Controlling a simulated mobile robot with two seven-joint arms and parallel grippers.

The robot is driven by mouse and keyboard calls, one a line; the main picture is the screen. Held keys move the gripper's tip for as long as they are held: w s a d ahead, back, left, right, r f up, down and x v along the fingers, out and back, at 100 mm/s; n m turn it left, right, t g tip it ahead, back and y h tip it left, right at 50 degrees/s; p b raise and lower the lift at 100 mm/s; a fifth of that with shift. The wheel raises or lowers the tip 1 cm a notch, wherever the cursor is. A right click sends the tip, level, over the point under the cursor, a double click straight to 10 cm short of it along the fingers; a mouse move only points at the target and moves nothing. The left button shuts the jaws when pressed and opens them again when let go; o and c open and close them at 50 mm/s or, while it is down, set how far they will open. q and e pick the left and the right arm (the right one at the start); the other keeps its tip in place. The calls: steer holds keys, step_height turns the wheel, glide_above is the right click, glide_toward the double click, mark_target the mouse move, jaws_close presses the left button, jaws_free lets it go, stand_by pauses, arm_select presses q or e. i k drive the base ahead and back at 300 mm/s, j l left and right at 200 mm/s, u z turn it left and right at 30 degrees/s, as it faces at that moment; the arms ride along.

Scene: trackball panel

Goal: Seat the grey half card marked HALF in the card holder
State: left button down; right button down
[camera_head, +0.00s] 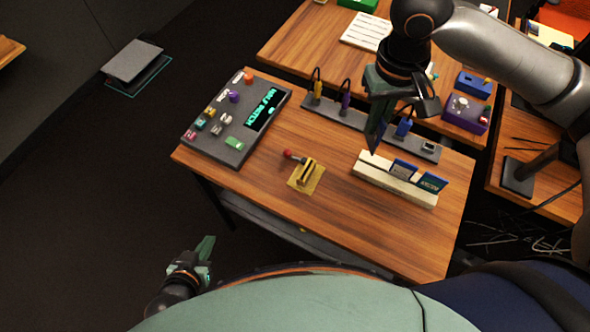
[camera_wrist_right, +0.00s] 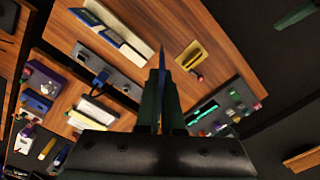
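My right gripper (camera_head: 378,122) is above the table and the cream rack. In the right wrist view its fingers (camera_wrist_right: 160,88) are closed around a thin blue card-like piece (camera_wrist_right: 161,58), seen edge-on; no marking on it can be read. A small yellow slotted block (camera_head: 306,172), which looks like the card holder, stands on a yellow square; it also shows in the right wrist view (camera_wrist_right: 191,56). The cream rack (camera_head: 372,177) holds a blue-and-grey card (camera_head: 403,170) and a blue card (camera_head: 432,183). My left gripper (camera_head: 205,250) is low, off the table; its opening is unclear.
A red-knobbed lever (camera_head: 290,154) stands beside the yellow block. A dark control panel (camera_head: 205,152) with buttons and a lit display fills the table's left end. A grey strip with cables (camera_head: 345,112) runs along the back. The front right tabletop is clear.

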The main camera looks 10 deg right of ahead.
mark_target(305, 178)
steer(key=i+j, duration=0.1)
steer(key=j, duration=0.3)
steer(key=i+j+z, duration=0.1)
steer(key=j, duration=0.25)
steer(key=i+j, duration=0.1)
steer(key=j, duration=0.3)
steer(key=i+j, duration=0.1)
steer(key=j, duration=0.3)
steer(key=z, duration=1.2)
steer(key=j, duration=0.05)
